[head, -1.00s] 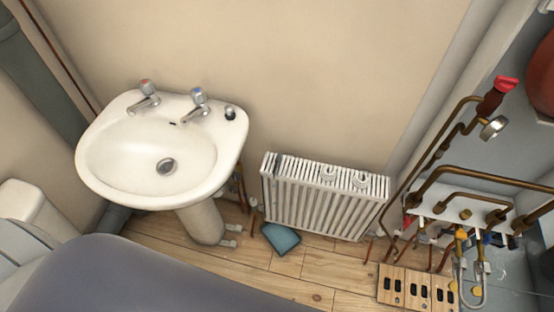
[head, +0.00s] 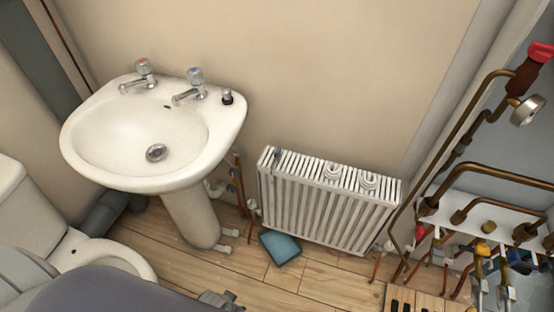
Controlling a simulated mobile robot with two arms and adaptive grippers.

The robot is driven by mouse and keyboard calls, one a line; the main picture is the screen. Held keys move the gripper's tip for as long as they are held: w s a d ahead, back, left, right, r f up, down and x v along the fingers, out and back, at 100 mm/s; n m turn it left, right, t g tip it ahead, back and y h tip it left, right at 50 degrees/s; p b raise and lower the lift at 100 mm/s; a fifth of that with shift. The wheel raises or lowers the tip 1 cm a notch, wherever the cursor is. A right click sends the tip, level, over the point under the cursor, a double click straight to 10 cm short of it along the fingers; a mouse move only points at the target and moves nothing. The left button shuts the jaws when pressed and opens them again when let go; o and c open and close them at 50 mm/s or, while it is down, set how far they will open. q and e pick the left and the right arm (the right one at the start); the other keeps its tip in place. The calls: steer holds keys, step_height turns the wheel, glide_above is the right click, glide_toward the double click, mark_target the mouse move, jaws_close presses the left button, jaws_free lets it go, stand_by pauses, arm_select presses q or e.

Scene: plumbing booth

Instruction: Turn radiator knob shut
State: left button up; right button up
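The white radiator (head: 325,205) stands low against the wall in the head view, right of the sink. A small white knob-like valve (head: 252,205) shows at its lower left side, beside thin pipes. Another small pale fitting (head: 388,246) sits at its lower right corner. Both are too small to tell how far they are turned. A small dark grey piece at the bottom edge may be part of mine.
The pedestal sink (head: 160,135) stands left of the radiator and the toilet (head: 85,250) at lower left. A blue-grey object (head: 280,247) lies on the wooden floor (head: 330,275) before the radiator. Copper pipes (head: 490,180) and a red-handled valve (head: 538,55) crowd the right.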

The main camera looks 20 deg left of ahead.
arm_select(q)
steer(key=w+d+r+m+t+b, duration=0.2)
steer(key=w+r+t+b, duration=0.6)
steer(key=w+r, duration=0.65)
steer(key=w+d+r+m+t+b, duration=0.15)
steer(key=w+r+t+b, duration=0.45)
steer(key=w+r+b, duration=0.65)
steer(key=w+d+r+m+t+h+p, duration=0.1)
steer(key=w+d+r+m+t+h, duration=0.15)
steer(key=d+r+m+h, duration=0.6)
steer(key=w+d+r+m+t+h+p, duration=0.1)
steer(key=w+d+r+m+h+p, duration=0.25)
steer(key=r, duration=0.75)
steer(key=s+d+r+m+g+h+b, duration=0.2)
steer(key=d+m+g+h, duration=0.5)
steer(key=d+m, duration=0.3)
steer(key=m+g+y, duration=0.8)
steer(key=m+y, duration=0.2)
steer(key=y, duration=0.9)
glide_toward(278, 149)
steer(key=b+x, duration=0.1)
steer(key=x, duration=0.7)
steer(key=shift+a+f, duration=0.1)
steer(key=shift+f, duration=0.25)
arm_select(e)
steer(key=w+r+t, duration=0.1)
steer(key=w+r, duration=0.2)
steer(key=r, duration=0.5)
steer(key=shift+w+r, duration=0.15)
steer(key=shift+w, duration=0.1)
